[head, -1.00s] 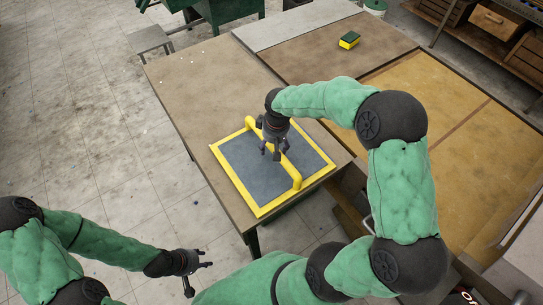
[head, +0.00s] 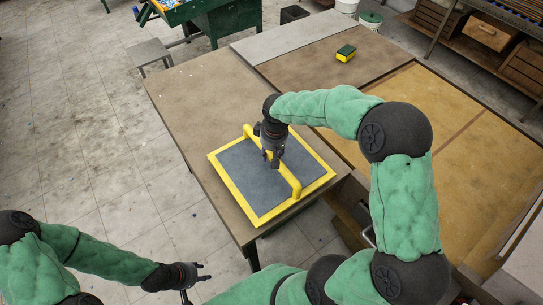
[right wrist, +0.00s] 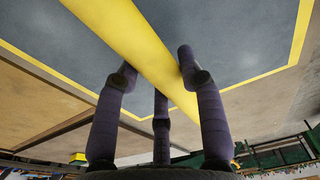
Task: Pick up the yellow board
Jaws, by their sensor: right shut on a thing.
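The yellow board (head: 229,191) is a grey panel with a yellow rim and a raised yellow handle bar across it. It appears to lie flat on the brown table near its front corner; any small gap beneath cannot be told. My right gripper (head: 272,158) is over the board, shut on the handle bar. In the right wrist view the yellow bar (right wrist: 128,38) runs between my dark fingers (right wrist: 158,85), with the grey panel behind it. My left gripper (head: 203,273) is open and empty, low at the lower left, away from the table.
The brown table (head: 195,100) is bare left of and behind the board. A yellow and dark green sponge (head: 346,53) lies farther back. A tan panelled surface (head: 440,120) is at the right. A stool (head: 150,52) and green bench (head: 215,18) stand behind.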

